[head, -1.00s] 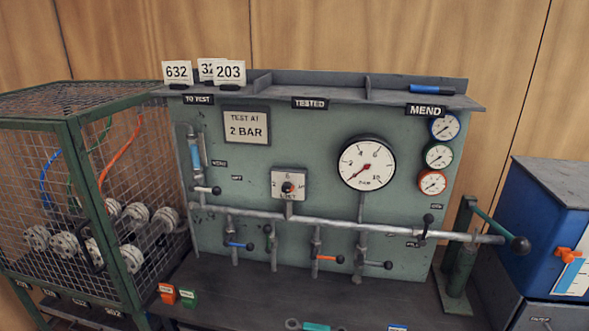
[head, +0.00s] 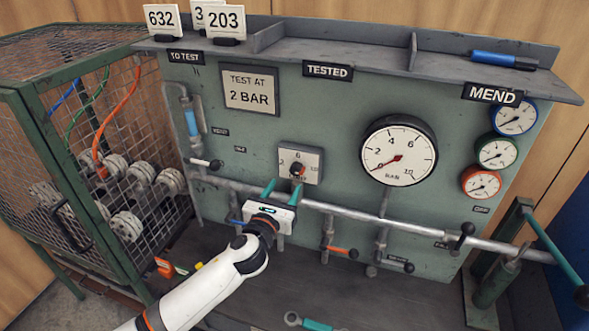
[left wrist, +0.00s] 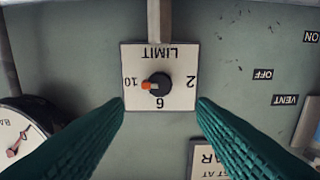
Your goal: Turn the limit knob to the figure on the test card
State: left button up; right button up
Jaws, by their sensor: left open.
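The limit knob (head: 297,170) is black with an orange pointer, on a white plate (head: 314,160) marked 2, 6 and 10. In the left wrist view, which is upside down, the knob (left wrist: 160,85) has its orange pointer toward the 10. The test card (head: 249,90) reads "TEST AT 2 BAR". My left gripper (head: 282,188) is open, its green fingers pointing at the panel just below and left of the knob. In the left wrist view its fingertips (left wrist: 161,101) spread either side of the plate, with nothing between them held. My right gripper is not in view.
A silver pipe (head: 345,212) crosses the panel below the knob, with several valve levers under it. A large BAR gauge (head: 399,150) is right of the knob, its needle near zero. A mesh cage (head: 80,150) stands at left. A shelf (head: 345,51) runs above.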

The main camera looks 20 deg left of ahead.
aim_at(295, 171)
pick_arm(q)
jog(key=w, duration=0.8)
jog(key=shift+w+d+f, duration=0.15)
jog(key=shift+c, duration=0.3)
jog(key=c, duration=0.9)
